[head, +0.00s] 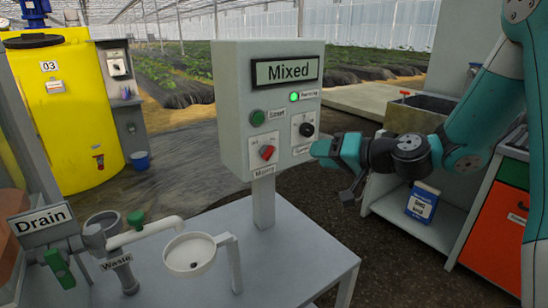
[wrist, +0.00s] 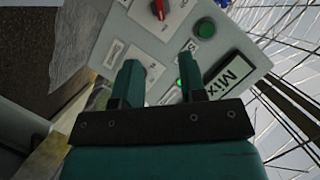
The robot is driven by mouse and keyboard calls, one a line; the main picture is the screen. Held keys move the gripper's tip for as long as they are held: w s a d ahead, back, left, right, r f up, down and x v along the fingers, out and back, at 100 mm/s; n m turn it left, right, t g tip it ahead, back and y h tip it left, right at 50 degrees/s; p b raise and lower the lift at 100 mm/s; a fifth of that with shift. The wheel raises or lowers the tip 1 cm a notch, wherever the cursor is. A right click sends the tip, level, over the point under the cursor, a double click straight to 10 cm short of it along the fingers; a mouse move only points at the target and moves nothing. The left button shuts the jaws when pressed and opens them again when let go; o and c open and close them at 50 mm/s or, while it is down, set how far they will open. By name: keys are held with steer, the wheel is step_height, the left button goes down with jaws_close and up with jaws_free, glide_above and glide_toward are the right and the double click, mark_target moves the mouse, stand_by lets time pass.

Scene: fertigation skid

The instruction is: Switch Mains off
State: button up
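A grey control box (head: 232,110) on a post carries a red rotary switch (head: 267,153) with a label below it that seems to read Mains. Its red handle looks tilted; its exact setting is too small to read. The red switch also shows at the top edge of the wrist view (wrist: 158,9). My gripper (wrist: 160,62) is open, with a gap between its two fingers and nothing between them. In the head view my gripper (head: 325,151) is just right of the box, apart from the red switch.
On the same box are a black knob (head: 307,129), a green Start button (head: 257,118), a lit green Running lamp (head: 294,97) and a display (head: 287,70) reading Mixed. A grey table (head: 265,270) with a white funnel cup (head: 190,255) stands below.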

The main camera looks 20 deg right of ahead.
mark_target(271, 154)
steer(key=p+x, duration=0.2)
steer(key=x, duration=1.2)
steer(key=shift+w+a+f, duration=0.15)
steer(key=shift+a, duration=0.05)
steer(key=c, duration=0.5)
